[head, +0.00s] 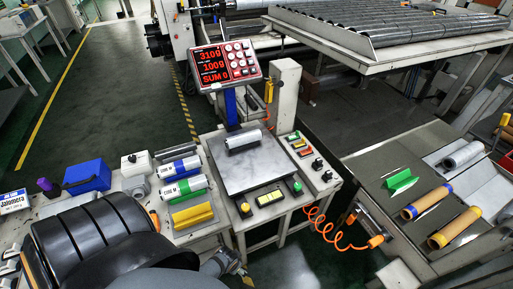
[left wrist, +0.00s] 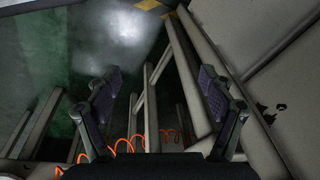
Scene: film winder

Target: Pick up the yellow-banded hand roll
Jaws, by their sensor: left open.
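A brown roll with yellow bands at its ends (head: 453,228) lies on the right-hand bench, in front of a similar brown roll with blue bands (head: 426,202). My left gripper (head: 228,264) is low at the bottom centre of the head view, in front of the scale table and well left of the yellow-banded roll. In the left wrist view its two fingers (left wrist: 158,92) are spread, with nothing between them. The rolls do not show in that view. My right gripper is not in view.
A white roll (head: 243,139) lies on the scale plate (head: 264,165). White rolls with blue (head: 179,168) and green (head: 184,189) bands and a yellow holder (head: 193,215) are on the left table. An orange coiled cord (head: 326,232) hangs between scale and bench. A green holder (head: 400,180) stands near the brown rolls.

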